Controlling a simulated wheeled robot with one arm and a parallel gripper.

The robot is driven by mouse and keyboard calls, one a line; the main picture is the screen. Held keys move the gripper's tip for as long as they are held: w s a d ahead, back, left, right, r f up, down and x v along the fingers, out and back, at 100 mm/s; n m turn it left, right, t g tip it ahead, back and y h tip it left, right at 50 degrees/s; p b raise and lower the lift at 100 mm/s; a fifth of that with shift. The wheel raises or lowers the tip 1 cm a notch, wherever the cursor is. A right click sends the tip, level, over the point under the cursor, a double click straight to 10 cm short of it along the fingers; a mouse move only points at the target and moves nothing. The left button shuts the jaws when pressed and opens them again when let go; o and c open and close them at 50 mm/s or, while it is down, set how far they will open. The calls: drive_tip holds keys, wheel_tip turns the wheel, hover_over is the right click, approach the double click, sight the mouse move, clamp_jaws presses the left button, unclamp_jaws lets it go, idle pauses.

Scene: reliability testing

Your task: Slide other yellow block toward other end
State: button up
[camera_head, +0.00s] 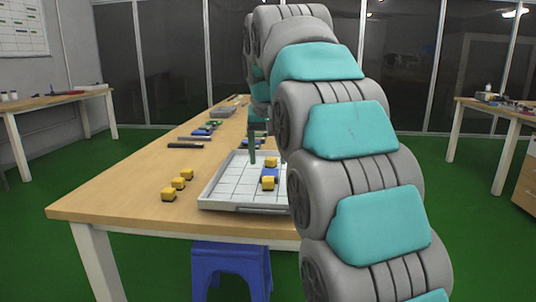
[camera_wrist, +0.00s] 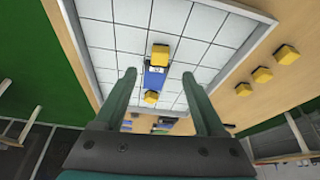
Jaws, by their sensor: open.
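A blue block (camera_head: 270,173) lies on a white gridded tray (camera_head: 222,186) on the table, with one yellow block (camera_head: 271,162) at its far end and another yellow block (camera_head: 268,183) at its near end. In the wrist view, the blue block (camera_wrist: 155,78) lies between a larger-looking yellow block (camera_wrist: 160,53) above it and a smaller-looking yellow block (camera_wrist: 151,96) below it. My gripper (camera_wrist: 159,74) is open and empty, its fingers to either side of this row in the picture, not touching it. In the head view, my arm hides the tray's right part.
Three yellow blocks (camera_head: 178,183) lie in a row on the table left of the tray. Dark tools (camera_head: 186,146) and blue and green items (camera_head: 203,132) lie further back. A blue stool (camera_head: 231,262) stands in front. The tray has a raised rim (camera_head: 240,207).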

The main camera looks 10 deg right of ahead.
sight(268, 179)
drive_tip(key=shift+f, duration=0.15)
drive_tip(key=shift+x, duration=3.8)
drive_tip(key=shift+c, duration=0.2)
clamp_jaws()
drive_tip(key=shift+o, duration=0.2)
unclamp_jaws()
drive_tip(key=v, duration=0.7)
drive_tip(key=shift+r, duration=0.45)
